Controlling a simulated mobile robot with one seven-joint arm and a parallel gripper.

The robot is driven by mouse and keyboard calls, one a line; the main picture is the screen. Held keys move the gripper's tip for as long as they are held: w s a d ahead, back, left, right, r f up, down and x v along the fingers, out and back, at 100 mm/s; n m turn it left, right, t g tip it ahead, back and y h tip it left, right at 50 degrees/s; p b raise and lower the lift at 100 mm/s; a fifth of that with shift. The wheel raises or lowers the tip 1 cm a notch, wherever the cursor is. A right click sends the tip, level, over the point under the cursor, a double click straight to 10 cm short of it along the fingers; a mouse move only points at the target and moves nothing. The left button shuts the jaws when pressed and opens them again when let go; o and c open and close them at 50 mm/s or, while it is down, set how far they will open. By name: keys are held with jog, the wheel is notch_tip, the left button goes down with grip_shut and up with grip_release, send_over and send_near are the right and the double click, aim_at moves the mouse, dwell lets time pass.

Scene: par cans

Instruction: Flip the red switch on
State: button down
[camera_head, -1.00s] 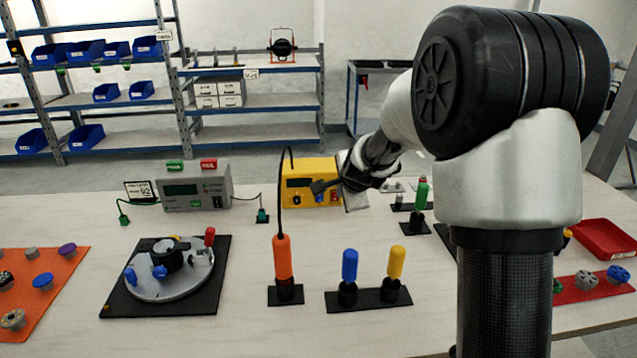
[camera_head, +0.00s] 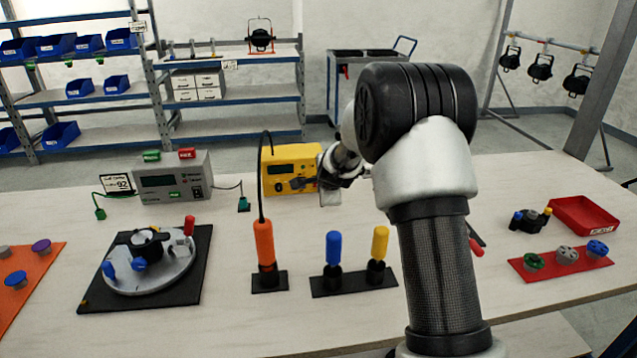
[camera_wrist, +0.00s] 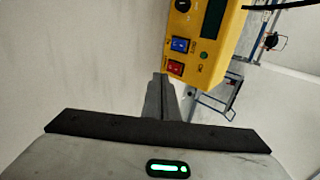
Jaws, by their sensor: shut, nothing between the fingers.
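The yellow box (camera_head: 283,165) stands upright at the back of the table, with a dark display and controls on its front. In the wrist view the yellow box (camera_wrist: 222,22) shows at the top, with a red switch (camera_wrist: 175,67) at its lower corner beside a blue switch (camera_wrist: 180,44). My gripper (camera_head: 299,184) is in front of the lower part of the box and covers some controls; the red switch is not clear there. In the wrist view my gripper (camera_wrist: 160,78) is shut and empty, its tips close beside the red switch. I cannot tell whether they touch it.
A grey box (camera_head: 173,178) with green and red tops stands left of the yellow one. An orange-handled tool (camera_head: 264,243) stands in front, its cable rising before the yellow box. Blue (camera_head: 333,248) and yellow (camera_head: 380,242) handles stand to its right.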

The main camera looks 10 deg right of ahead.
jog(key=w, duration=0.1)
jog(key=w+f, duration=0.1)
jog(key=w, duration=0.3)
jog(key=shift+w+f, duration=0.1)
jog(key=shift+f, duration=0.2)
jog(key=shift+w, duration=0.45)
jog(key=shift+r, duration=0.1)
jog(key=shift+w+r+p, duration=0.2)
jog(key=shift+r+p, duration=0.2)
jog(key=shift+p, duration=0.35)
jog(key=g+p, duration=0.1)
jog(key=p, duration=0.2)
jog(key=shift+w+r, duration=0.25)
jog(key=shift+w, duration=0.1)
jog(key=shift+f+b, duration=0.45)
jog(key=shift+f, duration=0.1)
jog(key=shift+r, duration=0.2)
